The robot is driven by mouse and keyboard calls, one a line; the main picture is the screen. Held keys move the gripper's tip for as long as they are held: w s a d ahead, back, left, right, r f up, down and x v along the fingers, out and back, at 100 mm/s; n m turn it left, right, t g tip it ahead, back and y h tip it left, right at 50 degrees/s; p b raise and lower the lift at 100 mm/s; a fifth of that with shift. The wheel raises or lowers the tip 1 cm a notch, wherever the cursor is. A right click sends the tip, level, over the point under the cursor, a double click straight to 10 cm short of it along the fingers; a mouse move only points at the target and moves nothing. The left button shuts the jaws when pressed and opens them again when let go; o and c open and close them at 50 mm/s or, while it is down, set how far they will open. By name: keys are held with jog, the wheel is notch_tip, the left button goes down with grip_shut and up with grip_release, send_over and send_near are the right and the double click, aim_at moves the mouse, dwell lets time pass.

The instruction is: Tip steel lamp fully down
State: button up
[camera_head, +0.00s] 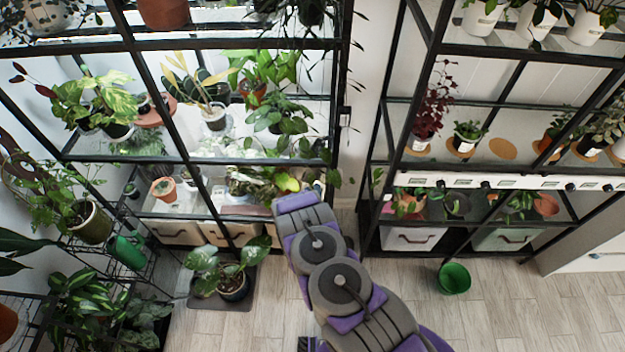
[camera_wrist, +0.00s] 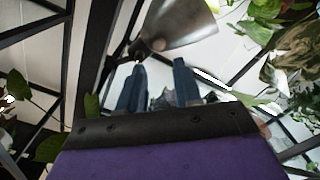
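In the wrist view, the steel lamp (camera_wrist: 182,24) shows as a brushed metal shade at the top centre. It flares toward the upper right, and a small rounded joint sits at its lower left end. My gripper (camera_wrist: 159,66) points up toward that joint, with its two dark blue fingers spread and a clear gap between them. The fingertips are just below the joint; I cannot tell whether they touch it. In the head view, I cannot make out the lamp or the fingers; my arm reaches toward the lower part of the left shelf.
A black-framed glass plant shelf (camera_head: 185,140) crowded with pots stands ahead. A second plant rack (camera_head: 385,150) is at the right. A potted plant on a dark tray (camera_head: 208,300) and a green bucket (camera_head: 453,278) stand on the floor. The wooden floor (camera_head: 520,310) at lower right is clear.

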jog(key=s, duration=0.8)
jog(key=shift+s+a, duration=0.15)
jog(key=shift+s, duration=0.05)
jog(key=w+a+r+m+g, duration=0.5)
jog(key=w+r+g, duration=0.1)
jog(key=r, duration=0.2)
jog(key=s+d+r+g+y, duration=0.1)
jog(key=s+r+g, duration=0.25)
jog(key=r, duration=0.45)
jog(key=s+d+r+g+y, duration=0.1)
jog(key=s+r+g+y, duration=0.1)
jog(key=s+r, duration=0.35)
jog(key=s+d+r+g, duration=0.2)
jog(key=s+d+r, duration=0.3)
jog(key=s, duration=0.7)
jog(key=s+d+r+m+g+h, duration=0.1)
jog(key=s+d+r+g, duration=0.2)
jog(key=s+d+r, duration=0.3)
jog(key=s+d+r+m+g+h, duration=0.1)
jog(key=s+d+r+g, duration=0.2)
jog(key=s, duration=1.4)
jog(key=d+r, duration=0.3)
jog(key=r, duration=0.3)
jog(key=shift+s, duration=0.3)
